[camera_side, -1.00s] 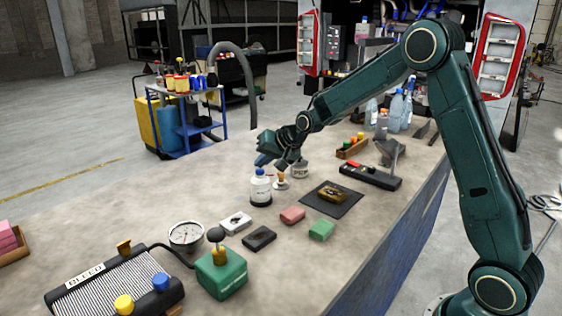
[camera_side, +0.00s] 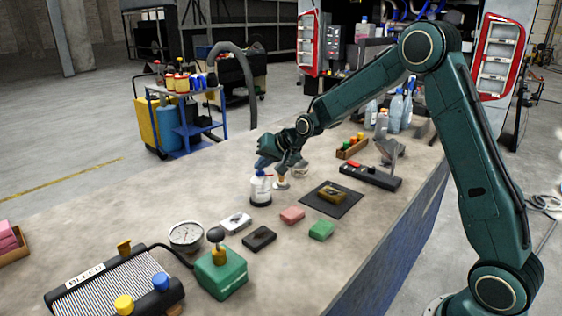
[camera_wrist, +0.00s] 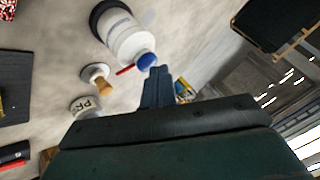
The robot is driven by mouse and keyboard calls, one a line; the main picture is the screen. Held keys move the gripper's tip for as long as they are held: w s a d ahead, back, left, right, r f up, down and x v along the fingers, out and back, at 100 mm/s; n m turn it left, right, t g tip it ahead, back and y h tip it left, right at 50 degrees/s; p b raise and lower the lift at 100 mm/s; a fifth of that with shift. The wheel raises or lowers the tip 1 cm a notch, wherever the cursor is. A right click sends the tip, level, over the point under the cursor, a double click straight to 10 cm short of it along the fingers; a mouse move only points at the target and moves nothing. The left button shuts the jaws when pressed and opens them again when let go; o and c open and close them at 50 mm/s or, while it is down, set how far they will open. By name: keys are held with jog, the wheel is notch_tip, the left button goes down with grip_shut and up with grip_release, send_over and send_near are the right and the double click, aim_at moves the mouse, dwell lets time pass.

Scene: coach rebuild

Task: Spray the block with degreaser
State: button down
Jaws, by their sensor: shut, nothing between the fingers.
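A brownish-gold block (camera_side: 331,194) lies on a dark mat (camera_side: 349,207) on the workbench. A white bottle (camera_side: 260,188) with a dark base stands left of it; its top is hidden behind my gripper (camera_side: 266,163) in the side view. In the wrist view the bottle (camera_wrist: 124,36) shows a blue cap and a thin red part beside it. My gripper (camera_wrist: 158,72) is shut and empty, its tips close to the cap; I cannot tell whether they touch. Clear bottles with blue tops (camera_side: 397,108) stand at the bench's far end; I cannot read which is degreaser.
A small brush-like item with a wooden handle (camera_side: 281,182) and a white tub (camera_wrist: 86,106) stand close to the bottle. Pink (camera_side: 292,215), green (camera_side: 321,230) and dark (camera_side: 259,238) pads lie nearer.

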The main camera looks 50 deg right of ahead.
aim_at(263, 173)
jog(key=shift+r, duration=0.5)
dwell(0.3)
jog(key=shift+r, duration=2.95)
jog(key=shift+s, duration=0.1)
jog(key=s+a+r+n+g, duration=0.1)
jog(key=s+a+r+n, duration=0.2)
jog(key=s, duration=0.7)
jog(key=s+a+r+n+g, duration=0.1)
jog(key=s+a+r, duration=0.3)
jog(key=s, duration=0.6)
jog(key=s+f+n+g+h, duration=0.1)
jog(key=s+f+n, duration=0.1)
jog(key=s, duration=1.8)
jog(key=shift+s+a+f+n+g, duration=0.15)
jog(key=shift+a+f+n+g, duration=0.15)
jog(key=shift+n, duration=0.6)
